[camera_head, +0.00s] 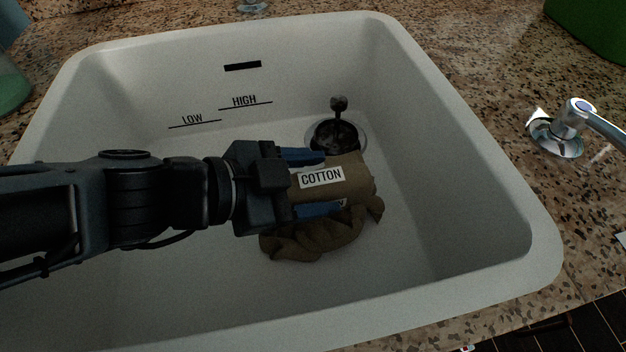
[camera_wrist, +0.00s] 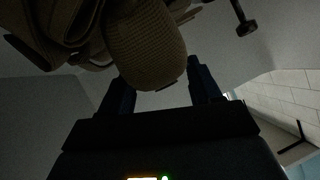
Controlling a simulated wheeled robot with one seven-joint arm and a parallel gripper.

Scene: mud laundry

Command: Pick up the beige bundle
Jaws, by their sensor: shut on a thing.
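The beige bundle (camera_head: 350,172), a rolled cloth with a white "COTTON" label, is inside the white sink near the drain. My gripper (camera_head: 333,183) reaches in from the left, with one blue finger along each side of the bundle, shut on it. A crumpled brown cloth part (camera_head: 318,238) shows just below the fingers; I cannot tell whether it belongs to the bundle. In the wrist view, the bundle's rounded knit end (camera_wrist: 147,45) shows between and beyond the fingers. I cannot tell whether the bundle is clear of the sink floor.
The sink (camera_head: 450,240) has raised walls all round, with "LOW" and "HIGH" marks on the back wall. A drain (camera_head: 335,135) with a dark upright knob (camera_head: 339,103) is just behind the bundle. A chrome tap (camera_head: 575,125) stands on the speckled counter at right. The sink's right floor is clear.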

